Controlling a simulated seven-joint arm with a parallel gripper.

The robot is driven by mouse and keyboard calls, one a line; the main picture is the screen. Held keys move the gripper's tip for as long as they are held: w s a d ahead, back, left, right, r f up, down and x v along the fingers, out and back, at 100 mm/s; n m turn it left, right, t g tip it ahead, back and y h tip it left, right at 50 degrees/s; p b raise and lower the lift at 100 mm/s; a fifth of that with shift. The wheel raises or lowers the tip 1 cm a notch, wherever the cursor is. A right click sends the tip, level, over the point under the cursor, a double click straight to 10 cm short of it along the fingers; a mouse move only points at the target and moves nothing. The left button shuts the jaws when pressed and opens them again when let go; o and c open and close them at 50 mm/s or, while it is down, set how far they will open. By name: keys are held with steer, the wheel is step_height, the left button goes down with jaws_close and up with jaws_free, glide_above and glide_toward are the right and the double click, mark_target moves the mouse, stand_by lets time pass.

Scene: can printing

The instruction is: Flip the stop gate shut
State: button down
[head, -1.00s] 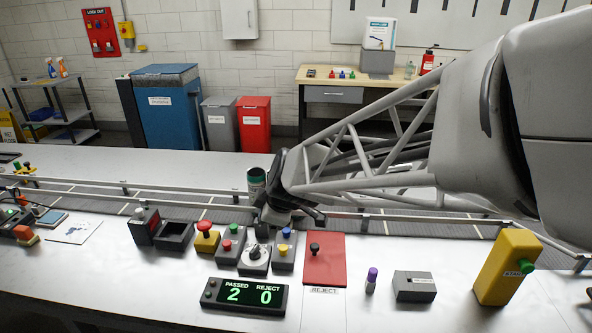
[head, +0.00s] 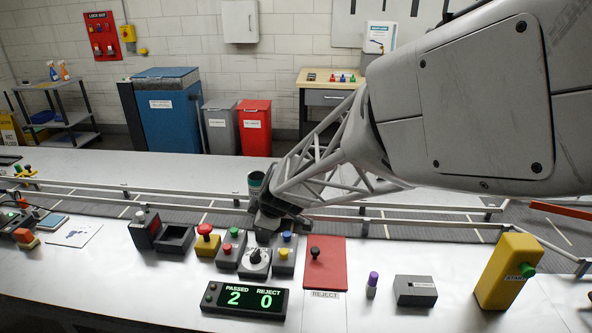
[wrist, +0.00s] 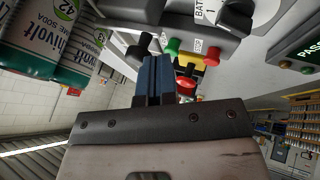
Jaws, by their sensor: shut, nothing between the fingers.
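My gripper (head: 264,232) is low over the conveyor's near edge, just behind the control boxes. In the wrist view its blue fingers (wrist: 152,78) are together and empty. A red-orange bar (head: 562,209) lies at the conveyor's far right end, well away from my gripper; it may be the stop gate, but its hinge and position are not clear. A green and white soda can (head: 256,182) stands on the conveyor beside my gripper. Its label shows large in the wrist view (wrist: 45,45).
In front stand a dial box (head: 254,262), button boxes (head: 228,255), a yellow emergency-stop box (head: 207,243) and a red reject panel (head: 325,265). A display (head: 245,297) reads passed 2, reject 0. A yellow start box (head: 507,270) stands at right. Rails (head: 400,222) line the conveyor.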

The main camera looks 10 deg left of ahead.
steer(key=shift+w, duration=0.15)
steer(key=shift+w, duration=1.55)
steer(key=s+d+r, duration=0.4)
steer(key=s+r, duration=0.4)
steer(key=r, duration=0.1)
steer(key=shift+d, duration=0.4)
